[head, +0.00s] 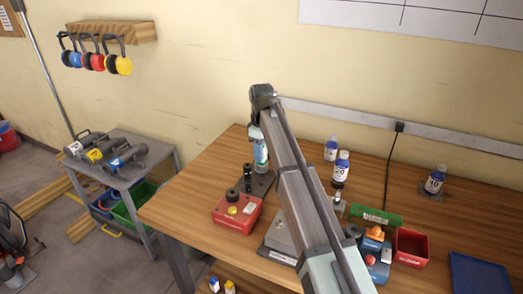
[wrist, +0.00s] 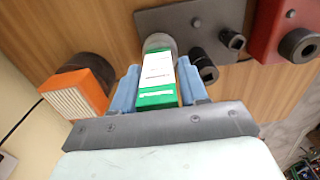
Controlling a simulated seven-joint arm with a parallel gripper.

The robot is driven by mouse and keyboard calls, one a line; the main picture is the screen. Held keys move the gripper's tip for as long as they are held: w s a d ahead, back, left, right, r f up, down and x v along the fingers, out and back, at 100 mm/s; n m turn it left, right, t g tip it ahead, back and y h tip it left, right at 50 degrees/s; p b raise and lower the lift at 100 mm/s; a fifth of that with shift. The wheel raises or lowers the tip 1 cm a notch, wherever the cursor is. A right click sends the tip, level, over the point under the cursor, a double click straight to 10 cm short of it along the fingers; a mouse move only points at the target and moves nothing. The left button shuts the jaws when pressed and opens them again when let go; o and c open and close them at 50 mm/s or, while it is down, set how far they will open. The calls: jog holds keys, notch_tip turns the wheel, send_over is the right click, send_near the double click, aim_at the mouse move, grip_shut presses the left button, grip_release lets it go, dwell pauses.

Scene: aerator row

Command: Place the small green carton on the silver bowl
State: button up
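The small green carton (wrist: 158,82), green and white, is between the two blue fingers of my gripper (wrist: 158,90) in the wrist view. Both fingers press against its sides. A grey round rim (wrist: 159,42) shows just beyond the carton's far end and may be the silver bowl; the carton hides most of it. I cannot tell whether carton and rim touch.
A dark plate with black sockets (wrist: 203,62) lies right of the carton, with a red box (head: 237,213) beyond. An orange box with a pale ribbed face (wrist: 75,92) is close on the left. Numbered bottles (head: 341,168) and red and green bins stand further right on the bench.

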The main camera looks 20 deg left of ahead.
jog(key=o, duration=0.3)
notch_tip(320, 180, up, 12)
jog(key=shift+r, duration=0.2)
dwell(0.6)
